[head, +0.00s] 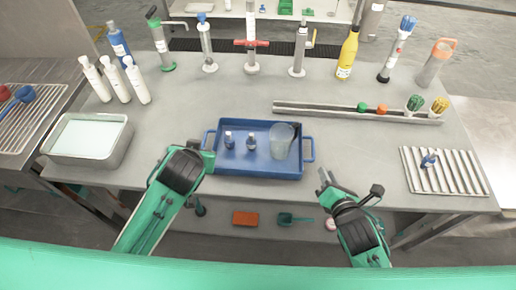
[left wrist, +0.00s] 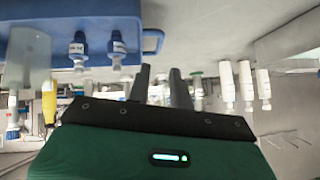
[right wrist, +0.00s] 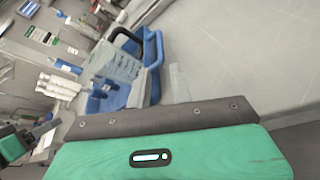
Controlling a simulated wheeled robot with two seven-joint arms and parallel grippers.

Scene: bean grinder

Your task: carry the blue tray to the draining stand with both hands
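The blue tray (head: 262,170) lies on the grey table with a loop handle at each end. It carries two small blue-capped bottles (head: 229,139) and a clear jug (head: 281,141). My left gripper (head: 205,150) is by the tray's left handle; in the left wrist view its fingers (left wrist: 161,85) are apart, close to the handle (left wrist: 153,41), with nothing visible between them. My right gripper (head: 323,181) is open and empty, just below and right of the right handle (head: 309,149). The draining stand (head: 466,176), a ribbed metal rack, is at the table's right end.
A blue-topped item (head: 428,160) stands on the draining stand. A metal rail (head: 330,109) with coloured knobs and brushes lies behind the tray. A metal basin (head: 88,139) and white bottles (head: 137,80) are at left. Table between tray and stand is clear.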

